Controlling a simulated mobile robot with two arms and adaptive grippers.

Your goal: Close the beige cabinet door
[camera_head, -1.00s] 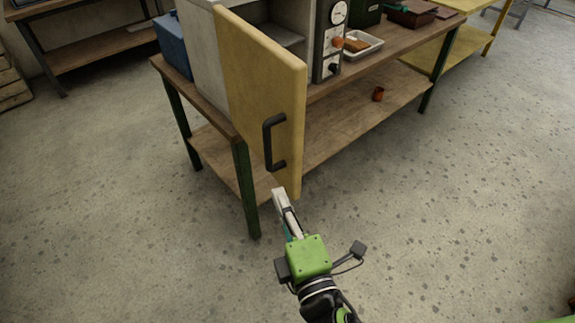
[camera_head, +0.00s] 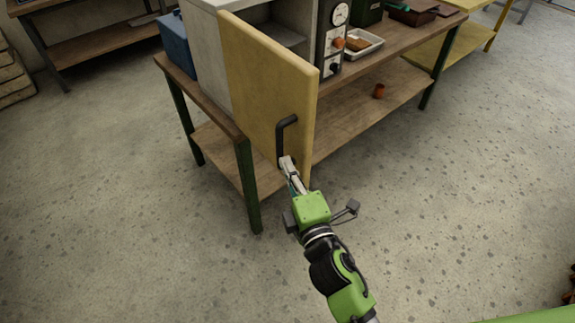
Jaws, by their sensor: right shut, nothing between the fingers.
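The beige cabinet door (camera_head: 262,85) stands wide open, swung out over the front edge of the workbench. Its dark handle (camera_head: 281,128) is on the outer face near the free edge. The grey cabinet (camera_head: 206,50) behind it shows part of its open inside. My right gripper (camera_head: 286,162) is shut and empty, with its fingertips at the lower end of the handle, overlapping it in the picture. I cannot tell whether they touch the handle or the door. My left gripper is out of view.
The cabinet stands on a wooden workbench (camera_head: 388,49) with green legs. A blue box (camera_head: 175,42) is left of the cabinet. A gauge panel (camera_head: 333,40) and a white tray (camera_head: 362,45) are to the right. An orange cup (camera_head: 379,91) sits on the lower shelf. The floor in front is clear.

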